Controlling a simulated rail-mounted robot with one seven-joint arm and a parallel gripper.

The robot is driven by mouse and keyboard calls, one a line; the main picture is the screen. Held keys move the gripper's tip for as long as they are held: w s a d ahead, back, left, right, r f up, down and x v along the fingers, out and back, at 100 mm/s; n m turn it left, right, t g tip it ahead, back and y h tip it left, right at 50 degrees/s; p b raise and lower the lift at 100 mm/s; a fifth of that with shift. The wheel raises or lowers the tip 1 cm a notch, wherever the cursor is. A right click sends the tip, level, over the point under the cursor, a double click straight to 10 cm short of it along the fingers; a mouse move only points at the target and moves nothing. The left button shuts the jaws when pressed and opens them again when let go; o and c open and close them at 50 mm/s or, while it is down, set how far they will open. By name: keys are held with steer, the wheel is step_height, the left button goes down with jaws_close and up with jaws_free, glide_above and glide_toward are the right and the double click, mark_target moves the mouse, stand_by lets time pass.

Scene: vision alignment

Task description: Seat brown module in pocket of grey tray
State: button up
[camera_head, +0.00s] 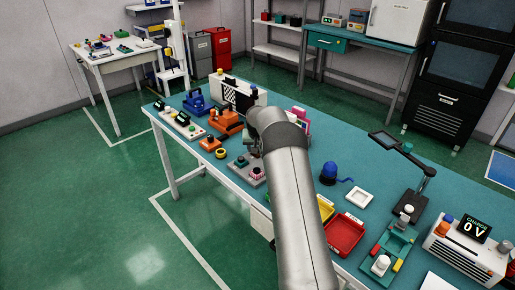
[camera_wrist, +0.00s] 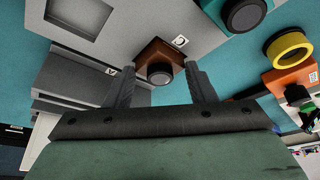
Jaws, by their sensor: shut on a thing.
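In the wrist view, the brown module (camera_wrist: 154,52), a small block with a dark round lens on its face, is between the two fingers of my gripper (camera_wrist: 162,88), which is shut on it. Behind it is the grey tray (camera_wrist: 130,18). An empty square pocket (camera_wrist: 82,12) shows at upper left, and a teal module with a dark round top (camera_wrist: 243,12) sits at upper right. I cannot tell whether the brown module touches the tray or hangs above it. In the head view the grey tray (camera_head: 244,181) shows beside my arm; my gripper and the brown module are mostly hidden there.
In the head view, orange parts (camera_head: 225,121) stand behind the tray. A blue dome (camera_head: 328,172), a red bin (camera_head: 344,235) and a magnifier stand (camera_head: 410,190) are to the right.

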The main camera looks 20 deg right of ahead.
steer(key=o, duration=1.1)
steer(key=shift+c, duration=0.2)
steer(key=b+v, duration=0.2)
steer(key=v, duration=1.5)
steer(key=shift+r, duration=0.25)
